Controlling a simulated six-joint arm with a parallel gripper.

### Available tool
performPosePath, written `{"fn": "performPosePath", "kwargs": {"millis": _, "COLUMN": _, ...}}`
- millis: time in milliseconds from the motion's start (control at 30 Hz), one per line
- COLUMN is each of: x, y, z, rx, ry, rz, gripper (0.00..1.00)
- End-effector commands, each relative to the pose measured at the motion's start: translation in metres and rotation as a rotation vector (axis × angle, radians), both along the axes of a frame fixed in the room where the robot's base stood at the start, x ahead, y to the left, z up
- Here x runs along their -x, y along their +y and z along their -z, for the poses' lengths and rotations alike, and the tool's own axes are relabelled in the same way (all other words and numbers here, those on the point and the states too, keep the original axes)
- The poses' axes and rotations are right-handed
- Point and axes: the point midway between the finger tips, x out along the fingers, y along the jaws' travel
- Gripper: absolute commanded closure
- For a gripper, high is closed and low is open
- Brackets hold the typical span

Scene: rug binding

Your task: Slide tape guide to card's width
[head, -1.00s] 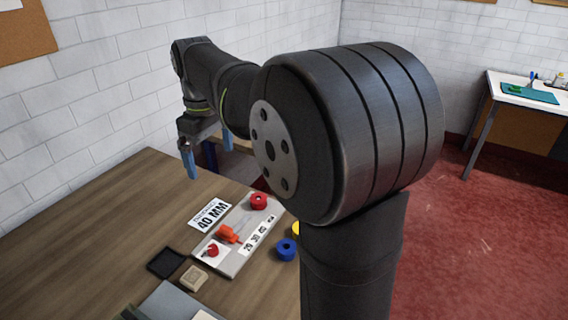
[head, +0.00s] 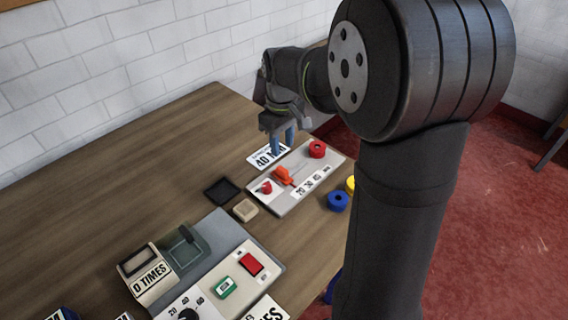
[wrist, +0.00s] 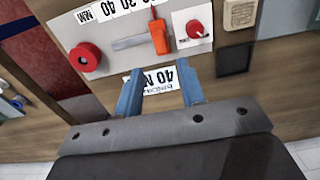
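The card (head: 268,154) reading "40 MM" lies on the table behind the guide board, partly hidden by my gripper. It also shows in the wrist view (wrist: 172,76), between and beyond my fingers. The orange tape guide (head: 283,174) sits on a slot in the pale board (head: 262,196), beside a scale marked 20, 30, 40. In the wrist view the orange guide (wrist: 158,36) is near the slot's right end, close to the red knob (wrist: 195,29). My gripper (head: 283,142) is open and empty above the card; its blue fingers (wrist: 160,98) are well apart.
A red roll (head: 317,149) sits on the board's far end. A blue roll (head: 338,201) and a yellow one (head: 350,185) lie beside it. A black tray (head: 221,191) and a tan block (head: 245,210) are nearer. A switch panel (head: 232,285) stands in front. The table's left is clear.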

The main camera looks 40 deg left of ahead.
Motion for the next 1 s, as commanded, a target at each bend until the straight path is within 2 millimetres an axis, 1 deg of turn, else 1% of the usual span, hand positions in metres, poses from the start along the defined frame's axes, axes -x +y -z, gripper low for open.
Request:
{"fn": "performPosePath", "kwargs": {"millis": 33, "x": 0.0, "y": -0.001, "z": 0.013, "rx": 0.005, "ry": 0.003, "rz": 0.0, "gripper": 0.64}}
{"fn": "performPosePath", "kwargs": {"millis": 200, "x": 0.0, "y": -0.001, "z": 0.048, "rx": 0.003, "ry": 0.002, "rz": 0.0, "gripper": 0.64}}
{"fn": "performPosePath", "kwargs": {"millis": 300, "x": 0.0, "y": -0.001, "z": 0.065, "rx": 0.003, "ry": 0.002, "rz": 0.0, "gripper": 0.64}}
{"fn": "performPosePath", "kwargs": {"millis": 400, "x": 0.0, "y": 0.0, "z": 0.077, "rx": 0.003, "ry": 0.001, "rz": 0.0, "gripper": 0.64}}
{"fn": "performPosePath", "kwargs": {"millis": 500, "x": 0.0, "y": 0.0, "z": 0.084, "rx": 0.001, "ry": 0.0, "rz": 0.0, "gripper": 0.64}}
{"fn": "performPosePath", "kwargs": {"millis": 600, "x": 0.0, "y": 0.0, "z": 0.087, "rx": 0.0, "ry": 0.0, "rz": 0.0, "gripper": 0.64}}
{"fn": "performPosePath", "kwargs": {"millis": 833, "x": 0.0, "y": 0.0, "z": 0.088, "rx": 0.0, "ry": 0.0, "rz": 0.0, "gripper": 0.64}}
{"fn": "performPosePath", "kwargs": {"millis": 867, "x": 0.0, "y": 0.0, "z": 0.088, "rx": 0.0, "ry": 0.0, "rz": 0.0, "gripper": 0.66}}
{"fn": "performPosePath", "kwargs": {"millis": 1000, "x": 0.0, "y": 0.0, "z": 0.088, "rx": 0.0, "ry": 0.0, "rz": 0.0, "gripper": 0.93}}
